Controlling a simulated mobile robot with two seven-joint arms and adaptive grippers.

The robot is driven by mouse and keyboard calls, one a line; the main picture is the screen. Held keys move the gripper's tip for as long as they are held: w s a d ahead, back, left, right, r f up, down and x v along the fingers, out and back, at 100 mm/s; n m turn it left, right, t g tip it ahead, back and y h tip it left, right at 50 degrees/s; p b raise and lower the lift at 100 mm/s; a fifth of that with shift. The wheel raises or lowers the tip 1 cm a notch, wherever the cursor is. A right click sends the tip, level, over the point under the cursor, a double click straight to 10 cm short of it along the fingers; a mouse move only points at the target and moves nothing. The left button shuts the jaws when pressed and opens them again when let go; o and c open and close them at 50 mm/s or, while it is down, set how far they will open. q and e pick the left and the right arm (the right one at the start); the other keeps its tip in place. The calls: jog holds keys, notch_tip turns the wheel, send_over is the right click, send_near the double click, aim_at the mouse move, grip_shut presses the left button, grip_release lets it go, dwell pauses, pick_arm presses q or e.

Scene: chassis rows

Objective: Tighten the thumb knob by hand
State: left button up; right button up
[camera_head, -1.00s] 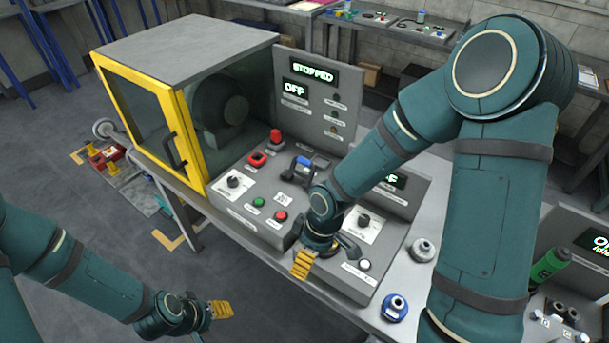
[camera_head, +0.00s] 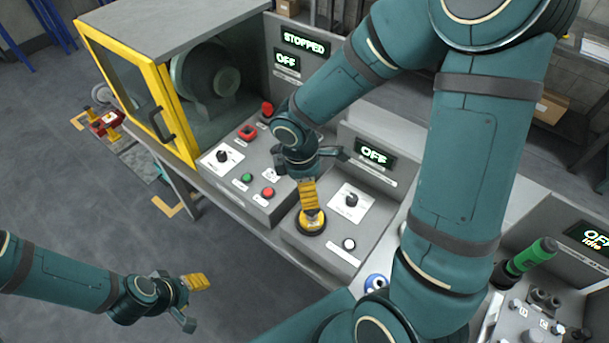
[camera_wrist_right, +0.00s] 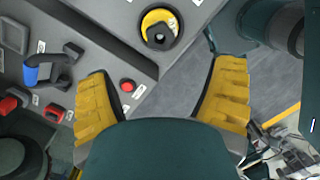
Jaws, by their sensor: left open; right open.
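A round yellow-and-black piece (camera_head: 311,223) with a dark centre sits on the front console below my right gripper (camera_head: 308,187). The right wrist view shows this piece (camera_wrist_right: 160,28) beyond the spread fingers of my right gripper (camera_wrist_right: 166,70), with nothing between them. Black knobs stand on white plates, one on the left panel (camera_head: 223,156) and one on the right panel (camera_head: 350,200). I cannot tell which part is the thumb knob. My left gripper (camera_head: 194,288) is open and empty over the floor in front of the bench.
A yellow-framed guard (camera_head: 163,115) stands at the left, with a STOPPED display (camera_head: 305,43) behind. A red button (camera_head: 268,193) and a green button (camera_head: 246,178) are left of my right gripper. A blue ring piece (camera_head: 376,282) is partly hidden by my arm. A green-handled tool (camera_head: 530,257) stands at right.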

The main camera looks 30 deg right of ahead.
jog(key=f, duration=0.3)
jog(key=f+b, duration=0.1)
jog(key=f, duration=0.2)
jog(key=d+f+b, duration=0.1)
jog(key=f, duration=0.3)
jog(key=shift+s+f, duration=0.1)
jog(key=shift+s, duration=0.1)
jog(key=c, duration=1.2)
jog(key=o, duration=0.5)
jog(key=shift+c, duration=0.2)
jog(key=c, duration=0.4)
jog(key=shift+f+m+b, duration=0.1)
jog(key=shift+m+b, duration=0.7)
jog(key=shift+m, duration=0.4)
jog(key=m+b, duration=0.1)
jog(key=m, duration=0.1)
jog(key=shift+m, duration=0.4)
jog(key=shift+m+g, duration=0.3)
